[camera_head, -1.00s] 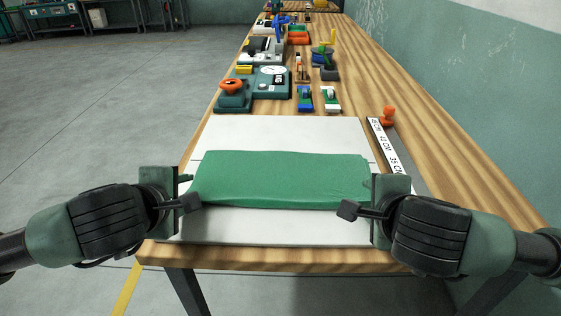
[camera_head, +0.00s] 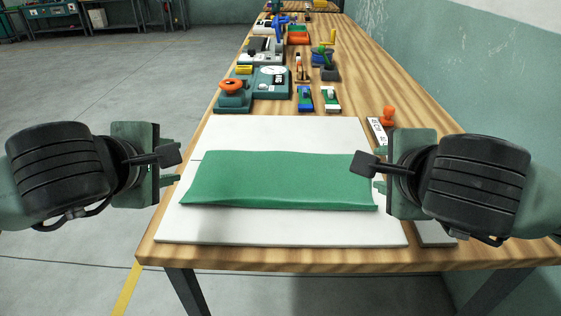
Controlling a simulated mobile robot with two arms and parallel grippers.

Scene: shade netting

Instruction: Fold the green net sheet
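The green net sheet (camera_head: 281,181) lies as a flat, wide band across the white board (camera_head: 285,229). It looks folded, though the number of layers cannot be told. My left gripper (camera_head: 172,167) is just off the sheet's left end, over the board's left edge. My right gripper (camera_head: 373,172) is at the sheet's right end, in front of its right edge in the picture. Both grippers look raised and not holding the sheet. The gap between the fingers of each is hard to make out.
A ruler strip (camera_head: 376,131) lies right of the board, partly hidden by my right arm, with an orange knob (camera_head: 388,115) beside it. A scale (camera_head: 270,82), a device with an orange knob (camera_head: 232,95) and several tools stand farther back. The wall (camera_head: 470,70) runs along the right.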

